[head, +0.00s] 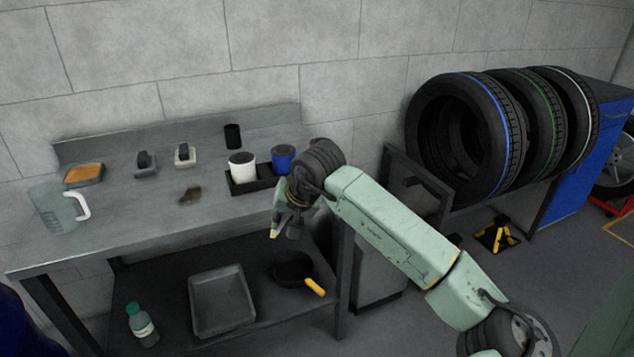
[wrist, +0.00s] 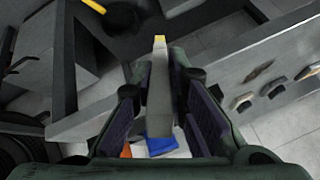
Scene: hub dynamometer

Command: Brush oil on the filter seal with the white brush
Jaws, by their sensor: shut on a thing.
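My gripper (head: 282,222) is in front of the right end of the bench, pointing down. It is shut on a long pale grey tool with a yellow tip (wrist: 158,80) and a blue patch near its near end; I cannot tell for sure that it is a brush. A white-based block (head: 185,157) and a grey-based block (head: 146,166) stand further left.
A clear jug (head: 58,211), an orange-topped pad (head: 84,174), a black cylinder (head: 232,136) and a dark stain (head: 190,194) are on the bench (head: 140,228). A grey tray (head: 221,300), pan (head: 293,272) and bottle (head: 142,325) are on the lower shelf. Tyres (head: 465,140) stand right.

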